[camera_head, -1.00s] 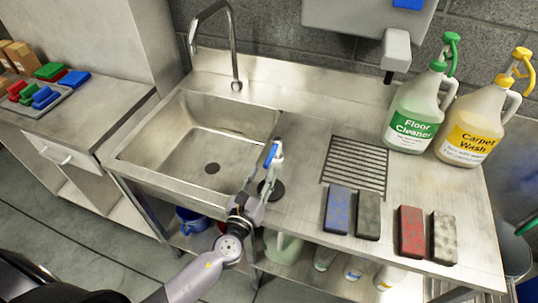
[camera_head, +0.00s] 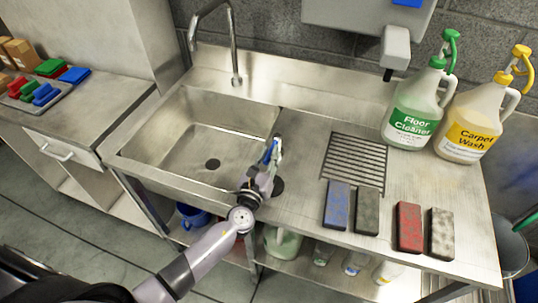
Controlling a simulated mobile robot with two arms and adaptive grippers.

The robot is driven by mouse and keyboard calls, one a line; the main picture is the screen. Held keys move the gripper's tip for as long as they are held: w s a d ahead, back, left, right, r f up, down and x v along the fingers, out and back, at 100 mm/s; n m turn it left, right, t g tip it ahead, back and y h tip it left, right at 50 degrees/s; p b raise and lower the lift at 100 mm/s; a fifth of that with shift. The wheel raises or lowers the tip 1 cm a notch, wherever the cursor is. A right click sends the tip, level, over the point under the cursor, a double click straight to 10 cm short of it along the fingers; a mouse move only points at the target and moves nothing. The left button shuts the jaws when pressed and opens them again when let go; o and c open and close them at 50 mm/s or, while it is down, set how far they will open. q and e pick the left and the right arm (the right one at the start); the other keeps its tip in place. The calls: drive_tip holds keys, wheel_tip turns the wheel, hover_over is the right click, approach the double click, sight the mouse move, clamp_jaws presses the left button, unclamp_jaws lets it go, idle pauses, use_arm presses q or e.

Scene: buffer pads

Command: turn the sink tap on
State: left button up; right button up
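The sink tap (camera_head: 233,45) is a tall metal gooseneck that rises behind the basin and curves to the left. I make out no separate handle on it. The sink basin (camera_head: 200,140) is empty, with a dark drain in its floor. My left gripper (camera_head: 274,145) is over the right rim of the basin, in front of the tap and well apart from it. A small blue part shows at its fingers; I cannot tell whether it belongs to the gripper. The finger gap is too small to read. My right gripper is not in view.
A Floor Cleaner jug (camera_head: 410,118) and a Carpet Wash jug (camera_head: 470,125) stand at the back right. Several sponges, including a red one (camera_head: 409,227), lie along the front edge by a drain grate (camera_head: 355,162). A grey dispenser (camera_head: 396,48) hangs on the wall.

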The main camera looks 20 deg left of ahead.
use_arm(q)
clamp_jaws()
idle(0.6)
